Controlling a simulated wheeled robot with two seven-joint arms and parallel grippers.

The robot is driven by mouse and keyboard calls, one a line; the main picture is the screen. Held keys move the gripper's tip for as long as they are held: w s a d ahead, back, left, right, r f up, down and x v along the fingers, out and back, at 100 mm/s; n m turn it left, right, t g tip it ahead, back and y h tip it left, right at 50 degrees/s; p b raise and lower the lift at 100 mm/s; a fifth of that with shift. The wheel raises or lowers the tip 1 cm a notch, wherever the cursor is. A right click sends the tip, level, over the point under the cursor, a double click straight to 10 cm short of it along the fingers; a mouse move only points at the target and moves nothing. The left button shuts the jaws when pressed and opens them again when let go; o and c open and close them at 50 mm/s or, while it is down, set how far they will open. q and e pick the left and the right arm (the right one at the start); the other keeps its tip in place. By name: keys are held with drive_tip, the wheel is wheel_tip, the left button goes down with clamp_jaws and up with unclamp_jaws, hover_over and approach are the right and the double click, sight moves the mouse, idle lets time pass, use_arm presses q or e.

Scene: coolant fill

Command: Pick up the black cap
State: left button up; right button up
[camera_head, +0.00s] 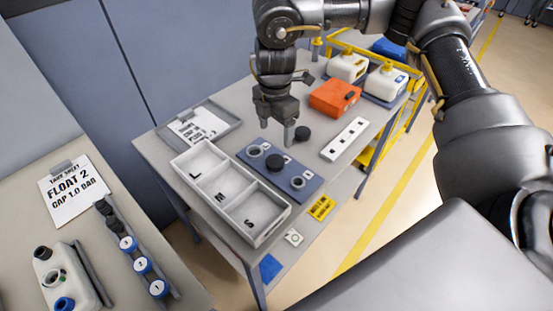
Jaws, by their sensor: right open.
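A round black cap (302,133) sits at the back edge of the blue-grey plate (316,183), just right of my right gripper's fingers. A larger round black piece (275,162) sits in the middle of that plate, in front of the fingers. My right gripper (277,132) points down above the plate's back part, its two fingers apart with nothing seen between them. I cannot tell how high the fingertips are above the plate. My left gripper is not in view.
A white tray marked L, M, S (218,192) stands left of the plate. An orange box (335,97), a white strip with black squares (345,138) and white jugs (386,81) lie to the right and behind. A clipboard (198,125) lies at the back left.

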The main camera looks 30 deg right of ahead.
drive_tip(key=m, duration=0.1)
hover_over(275, 160)
drive_tip(key=f, duration=0.4)
drive_tip(key=shift+s+d+f, duration=0.1)
drive_tip(key=shift+d+f, duration=0.15)
drive_tip(key=shift+f, duration=0.7)
drive_tip(key=f, duration=0.3)
drive_tip(key=f+p, duration=0.1)
drive_tip(key=shift+a+f, duration=0.25)
drive_tip(key=shift+f, duration=0.15)
drive_tip(key=c, duration=1.1)
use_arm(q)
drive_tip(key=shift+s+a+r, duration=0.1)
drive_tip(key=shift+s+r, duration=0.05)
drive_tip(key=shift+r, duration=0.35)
use_arm(e)
drive_tip(key=shift+c, duration=0.2)
